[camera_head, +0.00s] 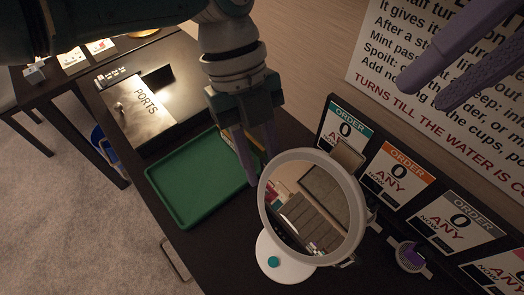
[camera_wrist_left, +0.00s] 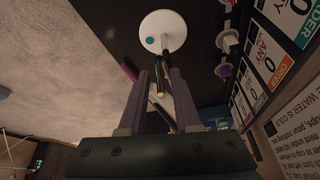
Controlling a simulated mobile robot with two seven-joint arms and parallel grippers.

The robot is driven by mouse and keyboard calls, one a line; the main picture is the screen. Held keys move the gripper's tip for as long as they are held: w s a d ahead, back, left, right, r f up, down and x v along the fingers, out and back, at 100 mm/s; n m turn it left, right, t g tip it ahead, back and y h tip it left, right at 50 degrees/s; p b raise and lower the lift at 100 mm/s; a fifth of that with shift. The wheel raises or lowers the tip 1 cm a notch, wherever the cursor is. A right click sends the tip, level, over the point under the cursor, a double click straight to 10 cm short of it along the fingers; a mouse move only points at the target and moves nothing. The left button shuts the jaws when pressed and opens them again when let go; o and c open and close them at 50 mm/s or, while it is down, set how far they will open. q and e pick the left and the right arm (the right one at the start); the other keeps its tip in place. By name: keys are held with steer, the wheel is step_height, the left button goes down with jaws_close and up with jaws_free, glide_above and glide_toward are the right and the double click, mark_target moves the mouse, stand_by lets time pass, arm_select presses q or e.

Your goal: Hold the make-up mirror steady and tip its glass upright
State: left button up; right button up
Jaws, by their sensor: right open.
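The make-up mirror stands on the dark counter in the head view, its round glass in a pale frame (camera_head: 293,157) and tilted back, facing up. Its white disc base (camera_head: 283,265) carries a teal button; the base also shows in the left wrist view (camera_wrist_left: 176,28). My left gripper (camera_head: 258,165) points down beside the frame's upper left edge, fingers apart. In the left wrist view its fingers (camera_wrist_left: 160,80) stand apart, with dark, pale-ended parts between or beyond them; contact with the mirror cannot be told. My right gripper (camera_head: 442,80) is open and empty, above the counter at the upper right.
A green tray (camera_head: 180,205) lies left of the mirror, with a box marked PORTS (camera_head: 143,108) behind it. Several order cards (camera_head: 395,175) stand along the wall at right. A small purple-topped item (camera_head: 410,256) sits right of the mirror. The counter's front edge is at left.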

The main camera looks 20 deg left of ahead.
arm_select(q)
jaws_close()
stand_by(0.4)
stand_by(0.6)
